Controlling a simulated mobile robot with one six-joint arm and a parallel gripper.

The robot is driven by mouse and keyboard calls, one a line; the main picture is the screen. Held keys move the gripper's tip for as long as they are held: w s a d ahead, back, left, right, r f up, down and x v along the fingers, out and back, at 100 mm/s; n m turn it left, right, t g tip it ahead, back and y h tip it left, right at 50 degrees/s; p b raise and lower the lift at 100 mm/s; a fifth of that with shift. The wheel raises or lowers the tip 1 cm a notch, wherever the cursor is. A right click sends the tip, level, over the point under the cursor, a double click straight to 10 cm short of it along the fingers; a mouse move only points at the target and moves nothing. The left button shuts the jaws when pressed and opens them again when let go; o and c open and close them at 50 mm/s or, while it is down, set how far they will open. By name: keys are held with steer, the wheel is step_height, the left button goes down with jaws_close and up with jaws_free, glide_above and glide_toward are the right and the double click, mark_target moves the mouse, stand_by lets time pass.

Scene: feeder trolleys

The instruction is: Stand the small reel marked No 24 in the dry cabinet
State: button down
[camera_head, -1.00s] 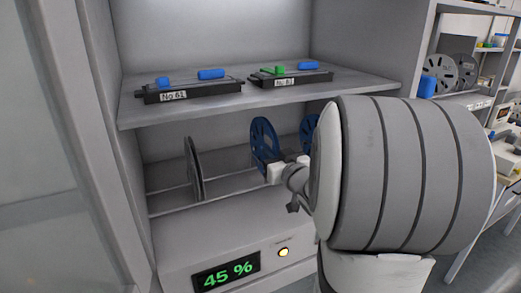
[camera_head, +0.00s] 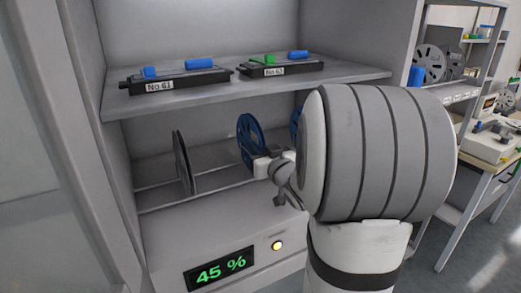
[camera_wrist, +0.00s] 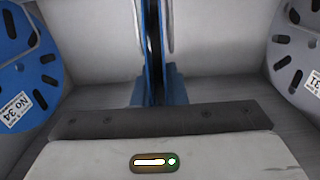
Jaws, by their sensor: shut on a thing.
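My gripper (camera_head: 262,163) is shut on a blue reel (camera_head: 248,130) inside the dry cabinet (camera_head: 113,180), in the lower bay. The held reel is upright in the head view, close to the rails (camera_head: 215,181); whether it touches them I cannot tell. In the wrist view the held reel (camera_wrist: 154,45) shows edge-on between the jaws (camera_wrist: 154,90), so its label is hidden. A grey reel (camera_head: 183,162) stands upright on the rails to its left. Another blue reel (camera_head: 295,122) is mostly behind my arm. The wrist view shows a blue reel marked No 34 (camera_wrist: 25,75) and a grey reel marked No 31 (camera_wrist: 293,55).
A shelf (camera_head: 220,88) above carries black feeders marked No 61 (camera_head: 175,83) and apparently No 63 (camera_head: 280,70). A lit display (camera_head: 221,269) reading 45 % and a lamp (camera_head: 278,245) are below the rails. Free rail lies between the grey and held reels.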

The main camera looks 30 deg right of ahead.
steer(key=shift+s, duration=0.3)
stand_by(0.5)
steer(key=c, duration=1.4)
jaws_free()
steer(key=shift+f, duration=0.1)
steer(key=s, duration=0.8)
